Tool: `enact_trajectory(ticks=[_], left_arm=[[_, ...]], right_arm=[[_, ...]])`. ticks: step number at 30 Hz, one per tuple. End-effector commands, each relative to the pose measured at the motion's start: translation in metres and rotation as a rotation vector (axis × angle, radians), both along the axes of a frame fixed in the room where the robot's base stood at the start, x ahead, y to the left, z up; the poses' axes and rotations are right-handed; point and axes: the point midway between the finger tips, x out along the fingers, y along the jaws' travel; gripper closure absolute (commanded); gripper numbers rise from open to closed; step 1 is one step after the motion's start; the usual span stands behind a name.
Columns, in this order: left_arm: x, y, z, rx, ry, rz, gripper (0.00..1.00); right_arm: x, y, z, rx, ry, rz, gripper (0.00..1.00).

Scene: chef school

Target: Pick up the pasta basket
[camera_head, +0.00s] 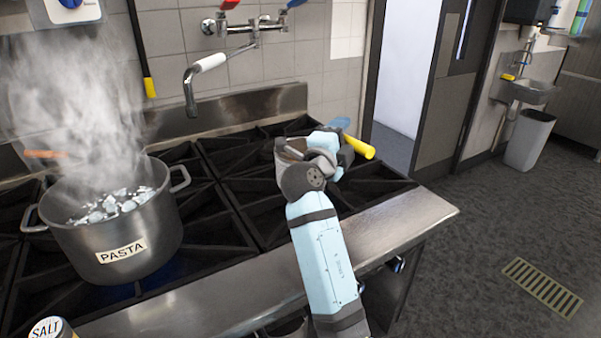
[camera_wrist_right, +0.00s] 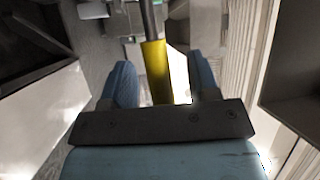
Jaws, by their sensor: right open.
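The pasta basket stands on the right part of the stove in the head view, mostly hidden behind my right arm. My right gripper (camera_head: 338,141) is at the handle. In the right wrist view the yellow handle (camera_wrist_right: 155,72) lies between the two open blue fingers, nearer the left one, with a dark rod beyond it. I cannot tell whether a finger touches it. My left gripper is not in view.
A steaming pot (camera_head: 118,238) labelled PASTA stands on the left burners. A salt container (camera_head: 52,328) is at the bottom left. A tap (camera_head: 190,92) reaches over the back of the stove. The floor right of the stove is clear up to a bin (camera_head: 529,140).

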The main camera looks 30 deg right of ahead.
Motion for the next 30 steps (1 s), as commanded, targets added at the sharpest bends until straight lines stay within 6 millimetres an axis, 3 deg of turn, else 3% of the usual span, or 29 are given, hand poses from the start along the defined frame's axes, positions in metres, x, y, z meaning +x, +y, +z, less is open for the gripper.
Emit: enact_trajectory(ticks=[3,10,11,23,30], left_arm=[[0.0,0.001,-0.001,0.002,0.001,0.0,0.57],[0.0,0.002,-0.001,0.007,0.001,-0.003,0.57],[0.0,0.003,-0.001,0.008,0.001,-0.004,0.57],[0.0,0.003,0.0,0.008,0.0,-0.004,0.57],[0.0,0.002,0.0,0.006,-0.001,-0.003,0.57]], right_arm=[[0.0,0.0,0.0,0.0,0.0,0.0,0.45],[0.0,0.0,0.0,0.0,0.0,0.0,0.98],[0.0,0.0,0.0,0.0,0.0,0.0,1.0],[0.0,0.0,0.006,0.001,-0.003,0.001,1.0],[0.0,0.0,0.04,0.002,-0.008,0.001,1.0]])
